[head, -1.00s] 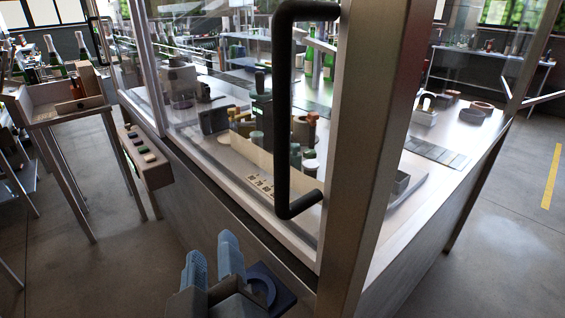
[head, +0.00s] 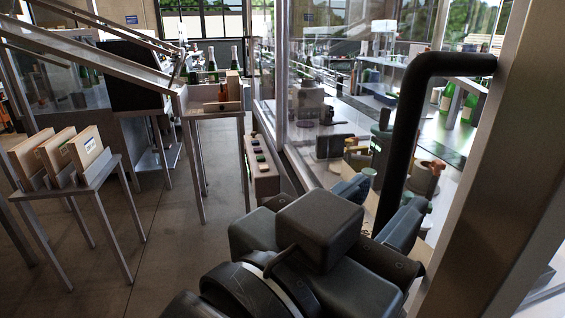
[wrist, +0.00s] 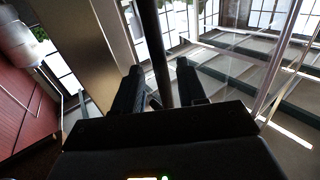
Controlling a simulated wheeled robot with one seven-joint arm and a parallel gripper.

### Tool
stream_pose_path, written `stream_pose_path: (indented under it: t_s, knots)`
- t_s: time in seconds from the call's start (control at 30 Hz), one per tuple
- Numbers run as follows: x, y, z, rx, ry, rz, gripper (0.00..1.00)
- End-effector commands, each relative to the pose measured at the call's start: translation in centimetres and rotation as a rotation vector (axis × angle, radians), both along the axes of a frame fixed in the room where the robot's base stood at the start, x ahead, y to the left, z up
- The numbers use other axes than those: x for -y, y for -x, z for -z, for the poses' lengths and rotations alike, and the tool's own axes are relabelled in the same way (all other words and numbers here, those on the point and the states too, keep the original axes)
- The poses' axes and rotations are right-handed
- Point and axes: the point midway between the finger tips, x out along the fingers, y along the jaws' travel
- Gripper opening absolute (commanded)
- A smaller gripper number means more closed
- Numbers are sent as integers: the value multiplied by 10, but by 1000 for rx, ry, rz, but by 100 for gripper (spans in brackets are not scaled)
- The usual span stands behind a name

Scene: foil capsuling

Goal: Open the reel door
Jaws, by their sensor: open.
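The door is a clear panel with a wide metal post (head: 500,170) at the right of the head view. Its long black bar handle (head: 408,120) stands out from the post and runs down toward my gripper (head: 382,197). My gripper is open, with one blue-grey finger on each side of the handle's lower part. In the wrist view the handle (wrist: 158,50) shows as a dark upright bar between the two fingertips of my gripper (wrist: 160,68), with gaps on both sides. The lower end of the handle is hidden behind my gripper.
Behind the clear panel, jars and small parts stand on the machine's bench. A button box (head: 262,168) sits on the machine's side, left of my gripper. Floor (head: 165,250) between is clear.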

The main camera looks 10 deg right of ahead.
Motion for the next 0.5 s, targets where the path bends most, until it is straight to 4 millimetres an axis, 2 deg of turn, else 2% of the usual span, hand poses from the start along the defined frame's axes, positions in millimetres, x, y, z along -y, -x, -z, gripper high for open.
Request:
stream_pose_path:
  t_s: [0.2, 0.5]
  knots:
    - [21, -14, 0, -2, 0, 2, 41]
    - [26, -17, 0, 0, 0, -1, 41]
